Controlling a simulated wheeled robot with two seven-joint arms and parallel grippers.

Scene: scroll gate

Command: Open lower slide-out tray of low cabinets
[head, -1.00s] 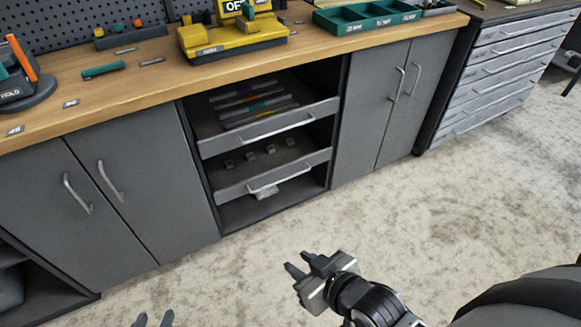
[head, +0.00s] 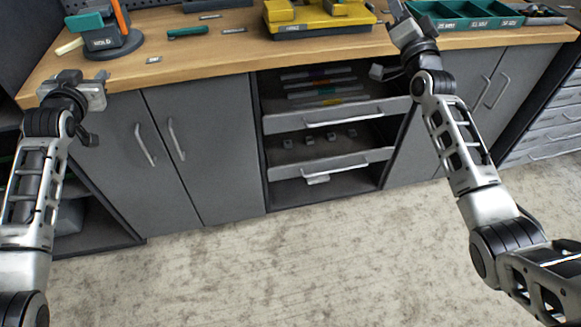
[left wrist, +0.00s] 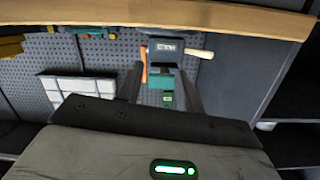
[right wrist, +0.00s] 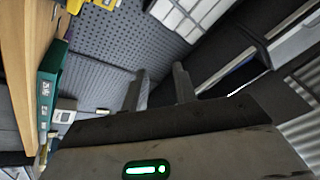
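The lower slide-out tray (head: 330,163) sits in the open middle bay of the low cabinets (head: 205,160). It has a grey front with a bar handle (head: 336,168), and several small grey blocks lie inside. A small pale piece hangs below its front. The upper tray (head: 335,118) is above it and holds coloured strips. My left gripper (head: 78,80) is at the bench edge on the left, far from the trays. My right gripper (head: 402,16) is over the bench, above and right of the trays. In the wrist views, both grippers' fingers are apart with nothing between them.
The wooden bench top (head: 190,55) overhangs the cabinets. It carries a yellow device (head: 320,20), a green bin tray (head: 465,22) and a tool stand (head: 105,38). Closed cabinet doors flank the bay. The floor (head: 260,265) in front is clear.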

